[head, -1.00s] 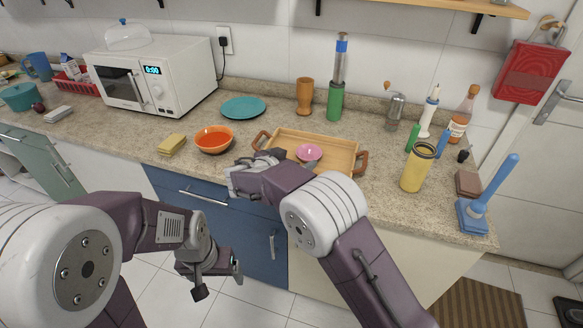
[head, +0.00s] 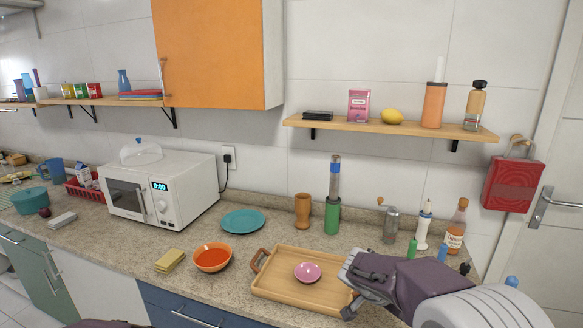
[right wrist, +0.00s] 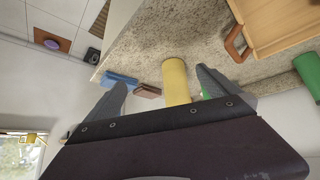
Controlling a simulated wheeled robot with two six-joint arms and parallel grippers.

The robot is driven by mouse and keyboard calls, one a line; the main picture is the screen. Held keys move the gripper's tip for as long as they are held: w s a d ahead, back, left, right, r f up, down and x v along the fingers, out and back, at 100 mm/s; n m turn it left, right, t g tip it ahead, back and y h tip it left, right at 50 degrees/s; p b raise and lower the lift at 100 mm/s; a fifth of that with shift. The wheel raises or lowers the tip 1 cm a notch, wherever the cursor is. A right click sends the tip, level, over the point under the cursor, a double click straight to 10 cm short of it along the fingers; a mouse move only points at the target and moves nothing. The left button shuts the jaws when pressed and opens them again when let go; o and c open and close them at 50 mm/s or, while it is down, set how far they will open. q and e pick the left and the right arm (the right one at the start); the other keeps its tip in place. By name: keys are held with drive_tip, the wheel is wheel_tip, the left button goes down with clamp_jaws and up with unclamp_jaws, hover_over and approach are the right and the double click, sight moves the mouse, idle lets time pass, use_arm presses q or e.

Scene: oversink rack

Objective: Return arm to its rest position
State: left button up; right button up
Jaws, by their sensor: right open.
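My right arm enters the head view from the lower right, its gripper (head: 352,284) near the right end of the wooden tray (head: 277,288). The right wrist view shows the two fingers of this gripper (right wrist: 161,77) spread apart with nothing held. A yellow canister (right wrist: 176,80) appears between the fingers, beyond them. A pink bowl (head: 307,272) sits in the tray. My left gripper is out of view.
An orange bowl (head: 212,258), a yellow sponge (head: 169,260) and a teal plate (head: 243,221) lie left of the tray. A wooden cup (head: 302,211), grinder (head: 390,224) and bottle (head: 456,228) stand behind. A shelf (head: 390,127) hangs above.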

drive_tip(key=s+a+f+n+g+y, duration=0.1)
drive_tip(key=s+a+f+n+y, duration=0.2)
drive_tip(key=s, duration=0.6)
drive_tip(key=s+a+f+n+g+y, duration=0.1)
drive_tip(key=s+a+f+n+y, duration=0.2)
drive_tip(key=s+a+f+n, duration=0.2)
drive_tip(key=s+n, duration=0.2)
drive_tip(key=s, duration=0.2)
drive_tip(key=shift+f+g+y+p, duration=0.35)
drive_tip(key=shift+f+g+y, duration=0.05)
